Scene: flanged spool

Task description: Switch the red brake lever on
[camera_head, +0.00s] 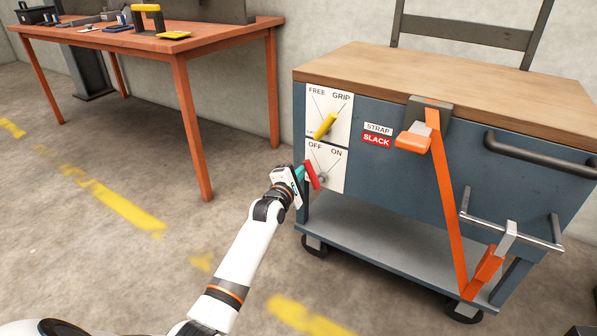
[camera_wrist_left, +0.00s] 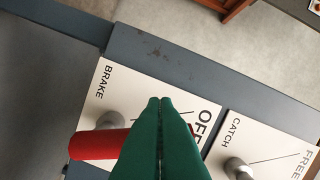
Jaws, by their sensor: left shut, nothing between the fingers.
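The red brake lever (camera_head: 312,174) is on the lower white panel (camera_head: 333,172) marked OFF and ON, at the left end of the cart's front. It tilts up-left from its grey pivot, toward the OFF side. My left gripper (camera_head: 299,173) is shut and empty, just left of the lever. In the left wrist view its green fingers (camera_wrist_left: 160,102) are together over the brake panel (camera_wrist_left: 95,92). The red lever (camera_wrist_left: 95,145) shows left of the fingers there, and they hide one end of it. I cannot tell whether they touch. My right gripper is not in view.
A yellow catch lever (camera_head: 326,126) sits just above, on the panel marked FREE and GRIP. An orange strap (camera_head: 447,200) runs down the cart's front, near a dark handle (camera_head: 535,148). An orange workbench (camera_head: 230,32) stands back left. The floor left of the cart is open.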

